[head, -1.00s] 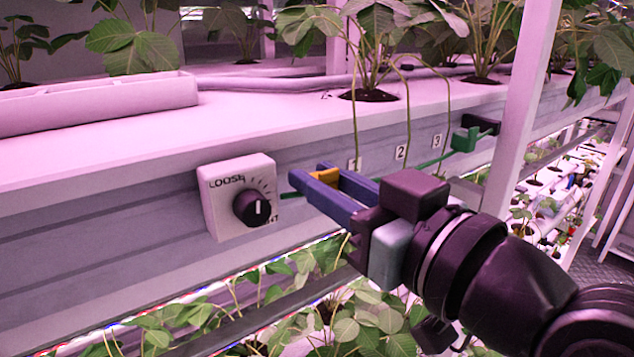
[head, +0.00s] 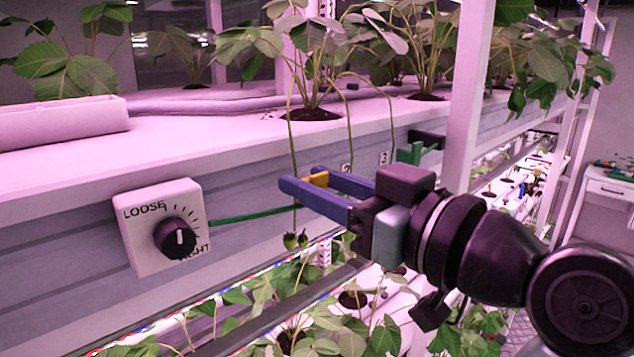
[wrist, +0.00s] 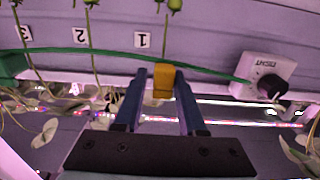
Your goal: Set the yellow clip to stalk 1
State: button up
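The yellow clip (head: 318,178) sits between the two blue fingers of my gripper (head: 308,181), at the green wire. In the wrist view the clip (wrist: 164,82) is close to the right finger, with a narrow gap on the left finger's side. My gripper (wrist: 161,75) is open around it. Stalk 1 (head: 292,145) hangs over the rack edge, with berries (head: 296,241) below the fingers. In the wrist view, which is upside down, stalk 1 (wrist: 165,40) lines up with the clip, beside label 1 (wrist: 142,40). Fingers hide label 1 in the head view.
A dial box (head: 165,226) marked LOOSE stands left of my gripper. The green wire (head: 255,213) runs from it to a green holder (head: 415,153) on the right. Label 2 (wrist: 80,36) and label 3 mark neighbouring stalks. A white post (head: 466,100) stands right.

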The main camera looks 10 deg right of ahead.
jog(key=b+v, duration=0.5)
jog(key=v, duration=0.8)
jog(key=shift+b, duration=0.4)
jog(key=w+a+r+m+t+h+b, duration=0.1)
jog(key=w+a+r+m+t+h, duration=0.1)
jog(key=w+a+m+t+h, duration=0.4)
jog(key=s+a+r+m+t+h+b, duration=0.1)
jog(key=s+a+r+t+h, duration=0.3)
jog(key=s+a+t, duration=0.2)
jog(key=shift+s+r+t+h, duration=0.3)
jog(key=shift+s+r+t, duration=0.1)
